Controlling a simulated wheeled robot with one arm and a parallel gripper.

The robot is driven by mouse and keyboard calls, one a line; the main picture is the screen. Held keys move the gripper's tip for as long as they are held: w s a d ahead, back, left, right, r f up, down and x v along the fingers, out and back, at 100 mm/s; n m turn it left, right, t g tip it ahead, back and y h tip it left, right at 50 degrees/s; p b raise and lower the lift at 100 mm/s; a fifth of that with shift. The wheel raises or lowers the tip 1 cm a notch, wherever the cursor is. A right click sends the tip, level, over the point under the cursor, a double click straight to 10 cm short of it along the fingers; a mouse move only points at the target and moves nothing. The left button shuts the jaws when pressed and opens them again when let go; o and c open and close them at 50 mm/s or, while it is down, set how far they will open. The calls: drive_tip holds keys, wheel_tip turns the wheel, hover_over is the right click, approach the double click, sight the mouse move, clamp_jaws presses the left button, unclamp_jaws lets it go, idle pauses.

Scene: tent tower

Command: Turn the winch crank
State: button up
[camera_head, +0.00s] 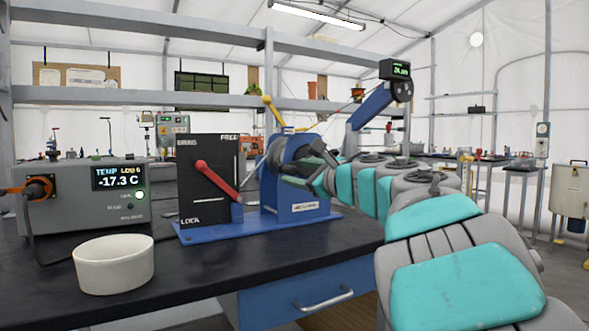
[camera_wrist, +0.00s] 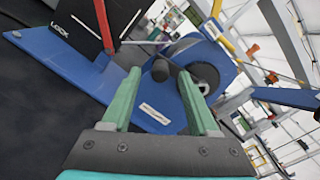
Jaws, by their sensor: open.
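The blue winch (camera_head: 297,201) stands on a blue base plate on the dark bench. In the wrist view its housing (camera_wrist: 168,102) shows a dark round hub (camera_wrist: 204,78) and a dark cylindrical knob (camera_wrist: 160,70), which looks like the crank grip. My gripper (camera_head: 302,172) is at the winch's near side. In the wrist view its green fingers (camera_wrist: 159,75) are apart, with the knob appearing between their tips. I cannot tell whether they touch it. A yellow-tipped lever (camera_head: 272,109) rises above the drum. In the head view my gripper hides most of the crank.
A black brake panel (camera_head: 207,150) marked FREE and LOCK, with a red lever (camera_head: 215,174), stands left of the winch. A white bowl (camera_head: 113,264) and a grey temperature box (camera_head: 60,205) are further left. A blue boom (camera_head: 370,106) with a small display rises behind.

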sight(294, 171)
drive_tip(key=shift+p+x, duration=0.3)
drive_tip(key=shift+x, duration=1.45)
clamp_jaws()
drive_tip(key=shift+f, duration=0.1)
